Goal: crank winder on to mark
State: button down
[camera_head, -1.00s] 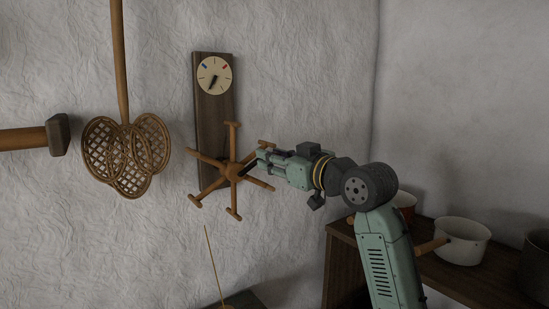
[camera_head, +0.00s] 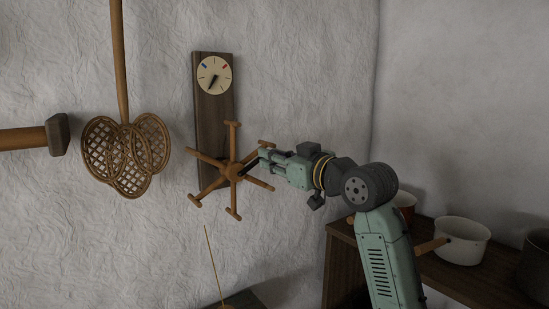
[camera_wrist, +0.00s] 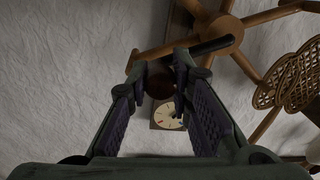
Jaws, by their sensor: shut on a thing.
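The wooden winder (camera_head: 234,171) is a star of several brown spokes with peg ends, mounted low on a dark board (camera_head: 213,130) on the wall. Above it is a cream dial (camera_head: 214,75) with a blue mark upper left and a red mark upper right. Its black hand points down and slightly left. My gripper (camera_head: 257,161) is at the right of the hub, shut on the winder's crank handle (camera_head: 249,168). In the wrist view, a dark reddish knob (camera_wrist: 159,80) is between my fingers (camera_wrist: 163,68). The dial (camera_wrist: 168,116) shows beyond, partly covered by a finger.
A woven carpet beater (camera_head: 127,155) hangs on the wall left of the winder. A wooden-handled mallet (camera_head: 57,135) is farther left. A dark shelf (camera_head: 420,268) at the lower right holds a white pot (camera_head: 462,240). The wall above the shelf is clear.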

aim_at(273, 190)
jog(key=shift+f, duration=0.15)
notch_tip(273, 190, down, 7)
jog(key=m+p, duration=0.1)
jog(key=m, duration=0.5)
jog(key=m+p, duration=0.1)
jog(key=m, duration=0.5)
jog(key=shift+s+a+f+m+p, duration=0.1)
jog(key=shift+a+m+p, duration=0.05)
jog(key=shift+m+p, duration=0.15)
jog(key=shift+s+a+f+m+t+h+p, duration=0.2)
jog(key=shift+s+a+f+m+p, duration=0.25)
jog(key=shift+m+p, duration=0.7)
jog(key=shift+s+a+f+m+t+h+p, duration=0.1)
jog(key=shift+s+a+f+m+t+p, duration=0.35)
jog(key=shift+m, duration=1.05)
jog(key=shift+s+a+f+m+g+h+p, duration=0.15)
jog(key=shift+a+f+m+p, duration=0.45)
jog(key=shift+m+p, duration=0.65)
jog(key=shift+f, duration=0.1)
jog(key=c, duration=1.4)
grip_release()
